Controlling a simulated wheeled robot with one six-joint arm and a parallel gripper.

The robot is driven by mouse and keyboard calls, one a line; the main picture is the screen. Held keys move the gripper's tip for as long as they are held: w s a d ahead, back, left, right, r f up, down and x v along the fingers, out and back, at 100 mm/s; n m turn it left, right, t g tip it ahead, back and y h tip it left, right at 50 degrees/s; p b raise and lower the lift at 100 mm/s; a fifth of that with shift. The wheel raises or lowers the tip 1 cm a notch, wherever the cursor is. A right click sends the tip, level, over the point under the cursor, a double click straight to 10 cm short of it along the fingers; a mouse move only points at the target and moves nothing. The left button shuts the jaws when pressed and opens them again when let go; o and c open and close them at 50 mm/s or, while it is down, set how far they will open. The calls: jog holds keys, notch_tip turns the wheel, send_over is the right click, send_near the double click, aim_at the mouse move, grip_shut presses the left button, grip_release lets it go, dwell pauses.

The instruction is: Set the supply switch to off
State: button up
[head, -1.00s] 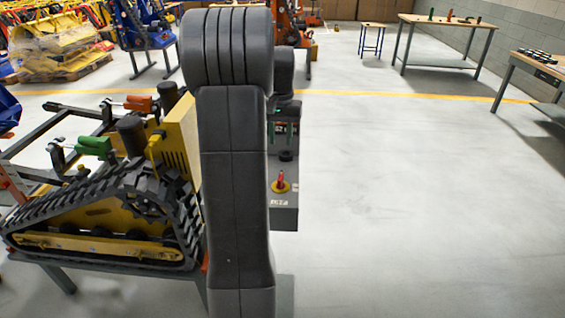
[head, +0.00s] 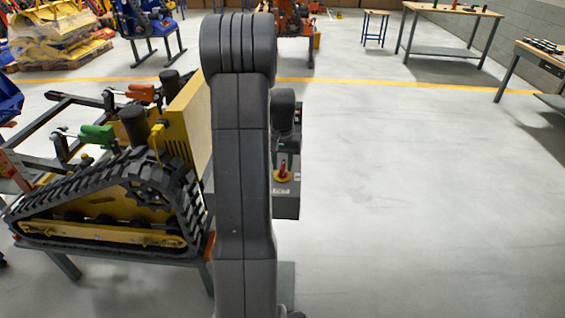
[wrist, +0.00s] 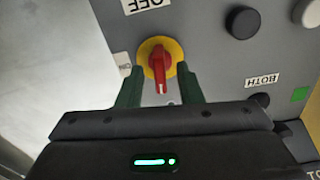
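The supply switch, a red rotary handle on a yellow round plate (wrist: 160,62), sits on a grey panel (wrist: 205,70) in the wrist view. Its handle runs up and down in the picture, with a white mark at its lower end. An OFF label (wrist: 147,4) is above it and an ON label (wrist: 124,66) to its left. My gripper (wrist: 160,75) has its two green fingers apart, one on each side of the handle, with gaps between. In the head view the switch (head: 283,174) shows just right of my arm; my fingers are mostly hidden there.
A tracked carrier (head: 105,208) on a stand is left of my arm. Open floor (head: 420,200) lies to the right, with benches (head: 450,10) at the back.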

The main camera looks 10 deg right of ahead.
aim_at(282, 165)
grip_shut()
jog(key=shift+n, duration=0.8)
grip_release()
notch_tip(282, 165, up, 14)
jog(key=b, duration=0.1)
jog(key=shift+f, duration=0.1)
dwell(0.3)
